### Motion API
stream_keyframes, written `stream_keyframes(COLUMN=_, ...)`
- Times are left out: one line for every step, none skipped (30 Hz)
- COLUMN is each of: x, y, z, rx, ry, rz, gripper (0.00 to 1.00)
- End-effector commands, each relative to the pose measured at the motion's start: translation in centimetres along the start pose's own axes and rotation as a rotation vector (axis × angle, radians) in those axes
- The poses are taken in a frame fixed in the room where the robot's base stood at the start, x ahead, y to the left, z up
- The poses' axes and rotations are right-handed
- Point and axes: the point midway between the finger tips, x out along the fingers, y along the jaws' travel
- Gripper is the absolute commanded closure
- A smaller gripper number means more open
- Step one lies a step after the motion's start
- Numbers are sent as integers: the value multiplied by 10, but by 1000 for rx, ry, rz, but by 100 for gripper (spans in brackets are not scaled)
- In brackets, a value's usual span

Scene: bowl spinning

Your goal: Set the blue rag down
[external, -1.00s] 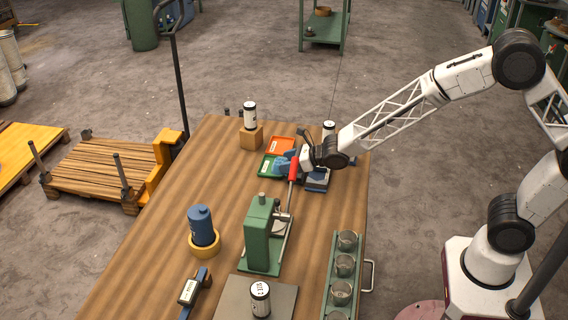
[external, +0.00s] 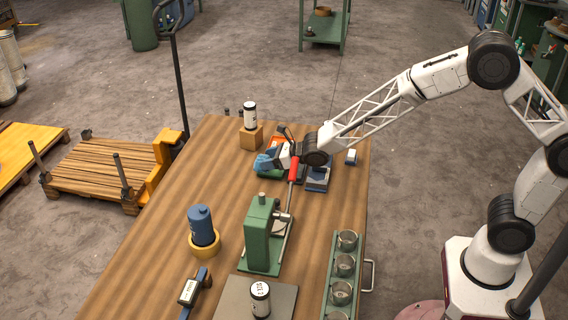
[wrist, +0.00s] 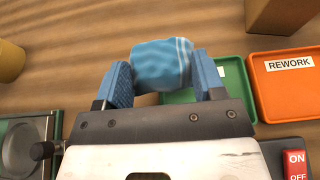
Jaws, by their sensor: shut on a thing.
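The blue rag (wrist: 162,64) is bunched between the two blue fingers of my gripper (wrist: 165,82) in the wrist view. It has pale stripes near its right side. My gripper is shut on it, over the near left part of the green tray (wrist: 236,104). In the external view the rag (external: 264,162) shows at the left end of my gripper (external: 271,158), above the table near the green tray. I cannot tell whether the rag touches anything below it.
The orange tray (wrist: 288,84), labelled REWORK, lies right of the green tray. A wooden block (external: 251,137) with a white canister (external: 250,114) stands behind.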

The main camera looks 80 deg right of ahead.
Motion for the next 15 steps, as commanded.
stream_keyframes(x=6, y=-1, z=1, rx=0, ry=1, rz=0, gripper=60)
stream_keyframes(x=10, y=-1, z=2, rx=0, ry=1, rz=0, gripper=60)
stream_keyframes(x=14, y=-2, z=4, rx=0, ry=0, rz=0, gripper=60)
stream_keyframes(x=17, y=-2, z=5, rx=0, ry=0, rz=0, gripper=60)
stream_keyframes(x=20, y=-3, z=5, rx=0, ry=1, rz=0, gripper=60)
stream_keyframes(x=25, y=-4, z=6, rx=0, ry=2, rz=0, gripper=60)
stream_keyframes(x=28, y=-4, z=7, rx=0, ry=2, rz=0, gripper=60)
stream_keyframes(x=31, y=-4, z=8, rx=-1, ry=1, rz=0, gripper=60)
stream_keyframes(x=35, y=-5, z=10, rx=-1, ry=1, rz=0, gripper=60)
stream_keyframes(x=39, y=-6, z=10, rx=-1, ry=2, rz=0, gripper=60)
stream_keyframes(x=42, y=-6, z=11, rx=-1, ry=2, rz=0, gripper=60)
stream_keyframes(x=46, y=-7, z=13, rx=-1, ry=2, rz=0, gripper=60)
stream_keyframes(x=49, y=-7, z=14, rx=-1, ry=1, rz=0, gripper=60)
stream_keyframes(x=52, y=-8, z=15, rx=-1, ry=1, rz=0, gripper=60)
stream_keyframes(x=57, y=-8, z=16, rx=-1, ry=1, rz=0, gripper=60)
